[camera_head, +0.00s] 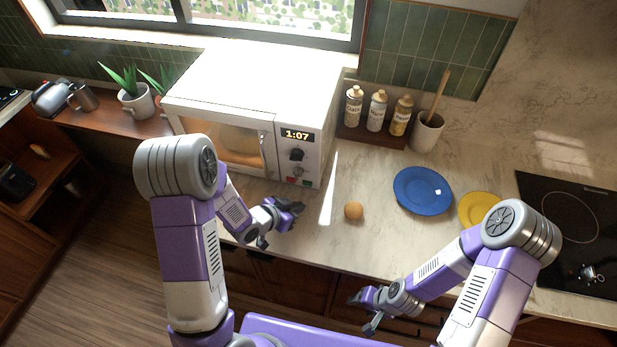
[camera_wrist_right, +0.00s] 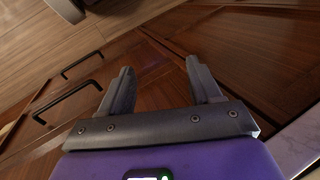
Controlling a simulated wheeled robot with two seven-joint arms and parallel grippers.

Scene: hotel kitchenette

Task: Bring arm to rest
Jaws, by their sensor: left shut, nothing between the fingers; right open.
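My left arm comes in from the left, and its left gripper (camera_head: 285,218) is in front of the white microwave, above the counter's front edge. The left gripper is shut with nothing in it. My right arm comes in from the lower right, and its right gripper (camera_head: 361,315) hangs low in front of the cabinet fronts. It also shows in the right wrist view (camera_wrist_right: 163,84), where its two dark fingers are spread apart with nothing between them.
The microwave (camera_head: 262,85) stands on the counter (camera_head: 345,243). A round brown item (camera_head: 353,211), a blue plate (camera_head: 422,190) and a yellow plate (camera_head: 478,208) lie to its right. Several jars (camera_head: 377,110) stand behind. Cabinet handles (camera_wrist_right: 67,101) show below my right gripper.

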